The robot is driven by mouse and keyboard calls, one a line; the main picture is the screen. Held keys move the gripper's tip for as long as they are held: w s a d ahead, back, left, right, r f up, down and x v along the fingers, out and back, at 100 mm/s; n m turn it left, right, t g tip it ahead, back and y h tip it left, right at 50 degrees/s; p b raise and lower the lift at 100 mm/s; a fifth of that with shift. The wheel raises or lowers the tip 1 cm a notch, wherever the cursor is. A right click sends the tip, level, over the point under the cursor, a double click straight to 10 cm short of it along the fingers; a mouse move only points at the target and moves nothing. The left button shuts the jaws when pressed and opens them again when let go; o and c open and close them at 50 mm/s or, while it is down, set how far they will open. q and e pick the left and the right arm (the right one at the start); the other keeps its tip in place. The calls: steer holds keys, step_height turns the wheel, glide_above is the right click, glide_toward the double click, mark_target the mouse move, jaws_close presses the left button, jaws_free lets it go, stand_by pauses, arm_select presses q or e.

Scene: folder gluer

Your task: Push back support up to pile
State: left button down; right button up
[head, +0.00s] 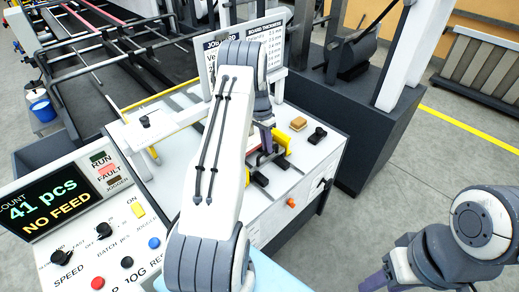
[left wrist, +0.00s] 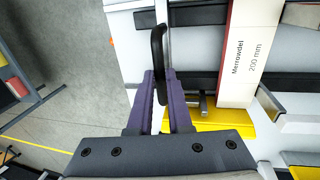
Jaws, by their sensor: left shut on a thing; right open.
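My left gripper (head: 265,137) reaches down over the feeder of the machine. In the left wrist view its purple fingers (left wrist: 160,84) are shut on an upright black loop handle (left wrist: 157,48), which appears to belong to the back support. A yellow block (left wrist: 207,118) lies beside the fingers; it also shows in the head view (head: 281,141). The pile appears as a white and red-edged strip marked "Merrowdel 200 mm" (left wrist: 240,55), to the right of the handle. My left arm hides much of the feeder in the head view. My right gripper (head: 375,282) is open at the lower right, mostly cut off.
The control panel (head: 85,215) reads "41 pcs NO FEED", with the FAULT sign lit. A tan block (head: 298,123) and a black knob (head: 318,134) sit on the table right of the feeder. A dark machine base (head: 362,120) stands behind. Open floor lies to the right.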

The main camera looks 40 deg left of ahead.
arm_select(q)
steer(key=shift+w+a, duration=0.15)
steer(key=shift+a, duration=1)
steer(key=c, duration=0.8)
jaws_free()
steer(key=shift+d+r, duration=0.1)
steer(key=shift+d, duration=0.05)
steer(key=shift+c, duration=0.2)
step_height(320, 180, up, 10)
steer(key=a+b, duration=0.2)
steer(key=b, duration=0.1)
steer(key=shift+w, duration=0.2)
steer(key=shift+r, duration=0.1)
